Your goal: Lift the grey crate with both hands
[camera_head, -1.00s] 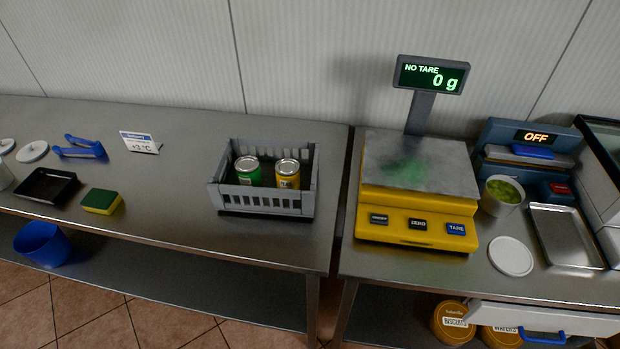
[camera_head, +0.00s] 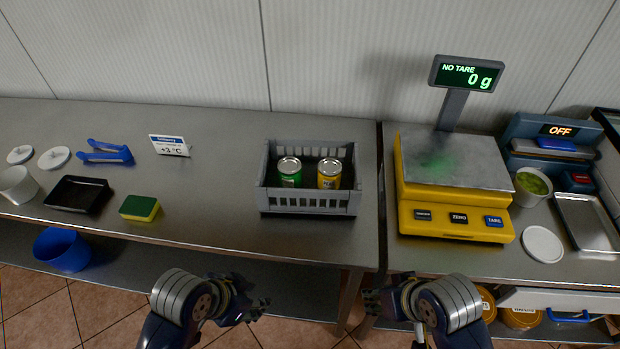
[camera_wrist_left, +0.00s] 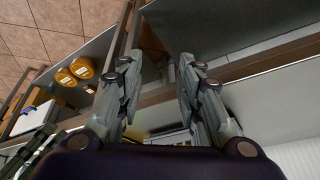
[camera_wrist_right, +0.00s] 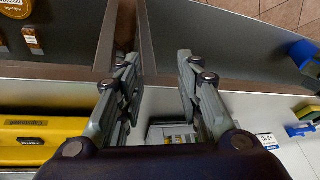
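The grey crate (camera_head: 310,202) stands upright on the metal table, near the table's right end. It holds a green can (camera_head: 290,173) and a yellow can (camera_head: 329,175). My left gripper (camera_head: 262,308) and my right gripper (camera_head: 370,302) are in front of the table's edge, apart from the crate. In the left wrist view, the left fingers (camera_wrist_left: 158,80) are spread with nothing between them. In the right wrist view, the right fingers (camera_wrist_right: 160,80) are also spread and empty; part of the crate (camera_wrist_right: 172,132) shows beyond them.
A yellow scale (camera_head: 455,190) stands right of the crate, across a narrow gap between tables. The table around the crate is clear.

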